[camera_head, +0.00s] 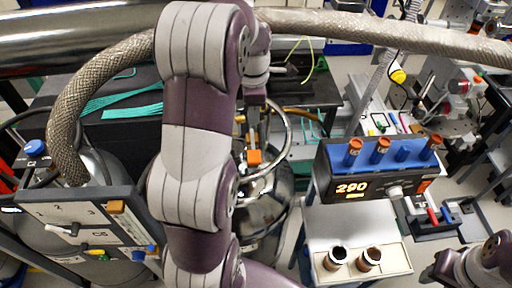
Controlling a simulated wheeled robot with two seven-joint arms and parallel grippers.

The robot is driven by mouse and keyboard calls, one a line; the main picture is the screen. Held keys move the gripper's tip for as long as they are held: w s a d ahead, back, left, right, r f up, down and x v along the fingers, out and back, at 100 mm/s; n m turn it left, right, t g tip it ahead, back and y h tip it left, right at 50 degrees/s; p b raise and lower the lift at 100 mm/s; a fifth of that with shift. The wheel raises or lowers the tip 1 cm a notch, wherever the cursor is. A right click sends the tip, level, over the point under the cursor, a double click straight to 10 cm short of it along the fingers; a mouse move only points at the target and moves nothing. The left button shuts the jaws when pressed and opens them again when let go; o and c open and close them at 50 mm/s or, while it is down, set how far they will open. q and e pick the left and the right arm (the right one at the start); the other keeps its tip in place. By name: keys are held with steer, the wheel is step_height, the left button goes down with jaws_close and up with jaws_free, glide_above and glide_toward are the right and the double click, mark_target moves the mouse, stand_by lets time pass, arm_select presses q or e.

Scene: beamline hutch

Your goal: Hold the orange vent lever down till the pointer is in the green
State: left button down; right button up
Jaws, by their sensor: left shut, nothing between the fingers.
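The orange vent lever (254,157) shows its end above a shiny metal vessel (268,215) in the middle of the picture. My left gripper (256,135) points down just above the lever, shut and empty. I cannot tell whether its fingertips touch the lever. My left arm hides much of the vessel's left side. I cannot make out a gauge, its pointer or a green zone. My right arm comes in at the bottom right corner, with the dark end of the right gripper (432,273) partly in view; its fingers cannot be made out.
A braided hose (75,115) arches at the left, beside a numbered panel (85,215). A metal loop (289,135) rises by the lever. At the right stand a blue rack (390,158) with brown-capped vials, a display reading 290 (352,188), and a white tray (345,222) with two brown cups.

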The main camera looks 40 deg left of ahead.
arm_select(q)
steer(key=b, duration=1)
glide_above(254, 156)
step_height(254, 156, down, 10)
steer(key=shift+w+f, duration=0.1)
steer(key=shift+f, duration=0.1)
step_height(254, 156, down, 2)
steer(key=shift+f+p, duration=0.2)
steer(key=shift+p, duration=1.05)
steer(key=shift+f, duration=0.65)
